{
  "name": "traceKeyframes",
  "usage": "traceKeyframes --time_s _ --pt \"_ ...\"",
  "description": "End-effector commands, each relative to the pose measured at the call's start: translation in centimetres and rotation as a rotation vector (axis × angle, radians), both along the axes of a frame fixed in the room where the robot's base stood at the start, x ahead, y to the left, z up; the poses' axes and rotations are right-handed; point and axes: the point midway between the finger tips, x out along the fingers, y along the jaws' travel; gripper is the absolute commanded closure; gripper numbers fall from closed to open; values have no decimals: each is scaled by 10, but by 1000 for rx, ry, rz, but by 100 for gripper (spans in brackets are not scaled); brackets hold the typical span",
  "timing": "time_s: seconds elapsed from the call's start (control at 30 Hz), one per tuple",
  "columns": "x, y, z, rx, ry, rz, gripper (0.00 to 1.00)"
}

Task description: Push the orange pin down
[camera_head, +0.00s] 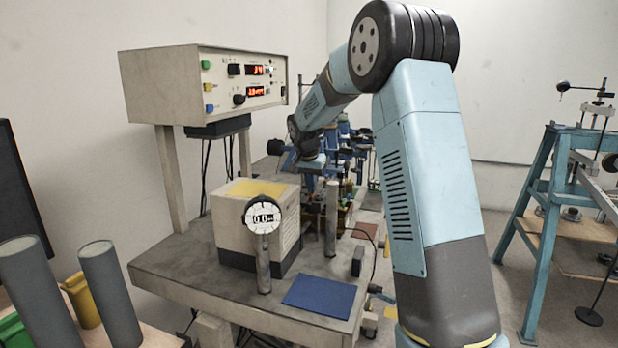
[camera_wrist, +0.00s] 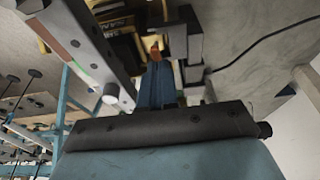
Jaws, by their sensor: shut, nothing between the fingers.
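A small orange pin (camera_wrist: 155,50) shows in the wrist view, just beyond the fingertips, among dark blocks and yellow parts. My gripper (camera_wrist: 161,66) is shut, its two blue-grey fingers side by side with nothing between them. The tips appear very close to the pin; I cannot tell whether they touch it. In the head view my gripper (camera_head: 310,162) is small and partly hidden, over the far right part of the bench. I cannot make out the pin there.
A blue frame (camera_head: 545,220) stands at right. A metal bar (camera_wrist: 85,45) runs left of my fingers.

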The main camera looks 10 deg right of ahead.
Motion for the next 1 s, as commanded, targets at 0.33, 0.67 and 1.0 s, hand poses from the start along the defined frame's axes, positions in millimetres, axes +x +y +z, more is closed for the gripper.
traceKeyframes --time_s 0.33,0.67,1.0 --pt "0 0 -3 1 1 0 100" --pt "-1 1 -33 1 5 0 100" --pt "-2 1 -36 1 12 -1 100"
